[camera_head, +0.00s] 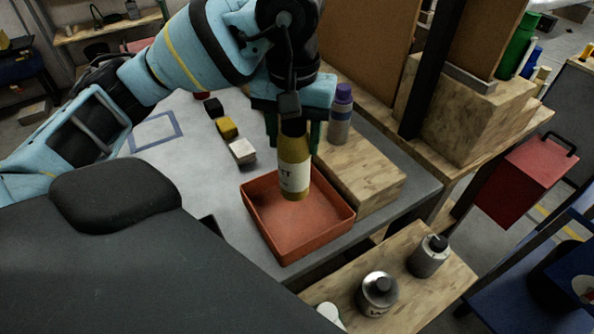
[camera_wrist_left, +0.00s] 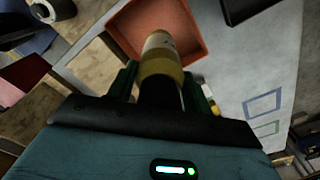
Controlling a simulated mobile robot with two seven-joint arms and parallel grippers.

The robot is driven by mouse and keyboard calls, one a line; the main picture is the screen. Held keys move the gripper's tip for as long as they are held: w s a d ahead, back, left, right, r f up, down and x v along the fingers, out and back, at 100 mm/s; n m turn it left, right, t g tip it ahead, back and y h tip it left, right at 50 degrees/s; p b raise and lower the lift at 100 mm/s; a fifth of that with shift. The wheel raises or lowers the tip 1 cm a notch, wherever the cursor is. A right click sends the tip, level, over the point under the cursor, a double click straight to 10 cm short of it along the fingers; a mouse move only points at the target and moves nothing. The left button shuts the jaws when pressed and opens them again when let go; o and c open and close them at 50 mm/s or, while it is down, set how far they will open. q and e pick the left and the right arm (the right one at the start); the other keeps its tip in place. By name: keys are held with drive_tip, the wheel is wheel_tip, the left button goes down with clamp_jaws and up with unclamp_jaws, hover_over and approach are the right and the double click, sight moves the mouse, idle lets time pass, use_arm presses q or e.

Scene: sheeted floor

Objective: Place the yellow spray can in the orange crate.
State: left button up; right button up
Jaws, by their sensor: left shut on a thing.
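The yellow spray can (camera_head: 294,172), with a white label, hangs upright in my left gripper (camera_head: 292,130), which is shut on its dark upper part. The can is over the orange crate (camera_head: 268,238), a shallow open tray on the grey table. From the head view I cannot tell how far its base is above the crate floor. In the left wrist view the can (camera_wrist_left: 160,64) points away between the fingers, with the crate (camera_wrist_left: 196,30) beyond it. The crate looks empty where it shows. My right gripper is not in view.
A purple-capped can (camera_head: 340,118) stands on a wooden block (camera_head: 362,168) just right of the crate. Black, yellow and white small blocks (camera_head: 228,129) lie in a row behind it. Two grey containers (camera_head: 378,292) stand on a lower wooden surface at front right.

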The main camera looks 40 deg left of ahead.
sight(295, 169)
use_arm(q)
wheel_tip(295, 169, down, 4)
drive_tip(key=shift+w+r, duration=0.1)
drive_tip(key=shift+f, duration=2)
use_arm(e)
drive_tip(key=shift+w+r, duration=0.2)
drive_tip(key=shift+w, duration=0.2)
use_arm(q)
drive_tip(key=shift+f, duration=0.2)
drive_tip(key=o, duration=1.4)
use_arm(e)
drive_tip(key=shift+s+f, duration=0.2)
use_arm(q)
drive_tip(key=shift+r, duration=0.1)
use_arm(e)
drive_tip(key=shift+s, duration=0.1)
